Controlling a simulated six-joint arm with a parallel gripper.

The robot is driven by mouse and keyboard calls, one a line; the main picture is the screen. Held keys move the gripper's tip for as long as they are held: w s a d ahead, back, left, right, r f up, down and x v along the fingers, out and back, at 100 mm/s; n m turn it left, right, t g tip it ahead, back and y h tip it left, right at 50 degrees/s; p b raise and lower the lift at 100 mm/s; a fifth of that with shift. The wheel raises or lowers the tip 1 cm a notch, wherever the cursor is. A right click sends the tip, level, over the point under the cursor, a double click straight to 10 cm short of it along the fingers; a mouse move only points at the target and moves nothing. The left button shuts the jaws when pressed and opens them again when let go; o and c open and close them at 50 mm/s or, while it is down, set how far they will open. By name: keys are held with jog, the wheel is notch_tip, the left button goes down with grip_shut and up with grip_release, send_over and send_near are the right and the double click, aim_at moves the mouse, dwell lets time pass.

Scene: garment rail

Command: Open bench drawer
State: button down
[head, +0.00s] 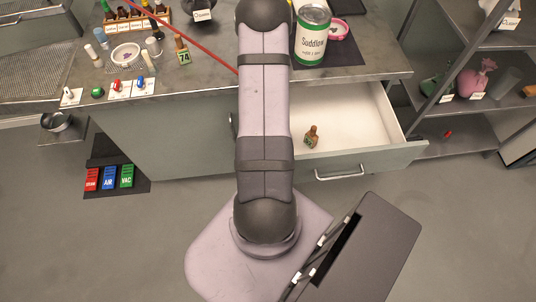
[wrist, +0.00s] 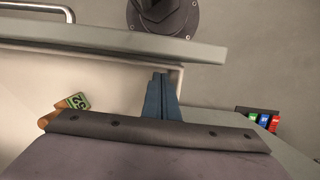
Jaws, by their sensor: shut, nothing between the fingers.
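The bench drawer (head: 375,115) stands open in the head view, its pale interior showing to the right of my arm. Its front panel (head: 385,158) has a metal bar handle (head: 340,173). In the wrist view, the drawer front (wrist: 110,42) crosses the top, with the handle (wrist: 35,10) at the upper left. My gripper (wrist: 159,76) is shut and empty, its dark fingers showing near the drawer's front corner, apart from the handle. Whether the fingers touch the drawer I cannot tell. In the head view my gripper is not visible.
A small brown item (head: 311,137) lies in the drawer; it shows with a green tag in the wrist view (wrist: 75,103). A green-and-white tin (head: 312,35) stands on the bench top above. Red, blue and green tags (head: 109,178) lie on the left.

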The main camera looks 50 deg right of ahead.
jog(key=p+v, duration=0.6)
jog(key=v, duration=0.2)
jog(key=shift+r, duration=0.35)
jog(key=w+a+r+n+h, duration=0.1)
jog(key=w+a+r+n, duration=0.15)
jog(key=a+r, duration=0.35)
jog(key=w+a+r+n+h, duration=0.1)
jog(key=w+a+r+n, duration=0.1)
jog(key=w+a+r, duration=0.3)
jog(key=s+a+r+n+t, duration=0.1)
jog(key=s+a+r+n, duration=0.1)
jog(key=a+r, duration=0.2)
jog(key=s+a+r+n+t, duration=0.1)
jog(key=a+r, duration=0.3)
jog(key=a, duration=0.5)
jog(key=shift+s+a+n, duration=0.35)
jog(key=shift+s+n, duration=0.35)
jog(key=shift+n, duration=0.05)
jog(key=shift+f, duration=0.1)
dwell(0.5)
